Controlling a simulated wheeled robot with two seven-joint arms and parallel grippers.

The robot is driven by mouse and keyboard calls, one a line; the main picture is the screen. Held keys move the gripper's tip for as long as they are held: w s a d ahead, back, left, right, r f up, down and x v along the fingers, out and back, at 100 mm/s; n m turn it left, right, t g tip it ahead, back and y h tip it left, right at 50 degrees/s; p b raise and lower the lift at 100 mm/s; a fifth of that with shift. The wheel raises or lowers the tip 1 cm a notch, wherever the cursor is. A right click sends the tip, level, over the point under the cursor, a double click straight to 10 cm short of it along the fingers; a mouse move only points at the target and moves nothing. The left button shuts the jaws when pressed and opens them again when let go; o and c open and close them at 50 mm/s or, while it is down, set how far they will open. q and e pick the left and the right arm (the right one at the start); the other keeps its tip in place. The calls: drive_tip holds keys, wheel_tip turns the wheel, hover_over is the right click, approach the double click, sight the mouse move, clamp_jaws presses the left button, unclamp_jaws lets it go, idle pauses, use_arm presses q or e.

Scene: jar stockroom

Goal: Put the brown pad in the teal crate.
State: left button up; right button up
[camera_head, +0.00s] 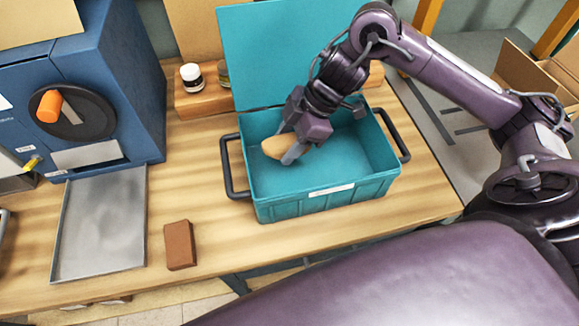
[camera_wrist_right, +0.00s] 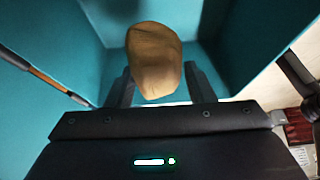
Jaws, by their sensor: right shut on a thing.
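The brown pad (camera_head: 274,147), a rounded tan-brown piece, is held in my right gripper (camera_head: 287,152). In the right wrist view the pad (camera_wrist_right: 154,58) sits between the two dark fingers (camera_wrist_right: 158,88), which are shut on it. The teal crate (camera_head: 325,201) stands on the table with its lid up at the back. The gripper and pad are within the crate's opening, towards its left side. Teal walls (camera_wrist_right: 230,40) surround the pad in the wrist view. I cannot tell if the pad touches the crate's floor. My left gripper is not in view.
A reddish-brown block (camera_head: 180,245) and a metal tray (camera_head: 100,225) lie on the table left of the crate. A blue machine (camera_head: 120,70) stands at the back left. A small jar (camera_head: 191,77) stands on a wooden ledge (camera_head: 205,103) behind. Black handles (camera_head: 232,170) stick out from the crate.

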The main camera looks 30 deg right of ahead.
sight(280, 176)
wheel_tip(280, 176, down, 10)
drive_tip(key=shift+r, duration=0.25)
drive_tip(key=shift+f, duration=0.1)
drive_tip(key=o, duration=0.9)
drive_tip(key=shift+o, duration=0.2)
drive_tip(key=v, duration=1.2)
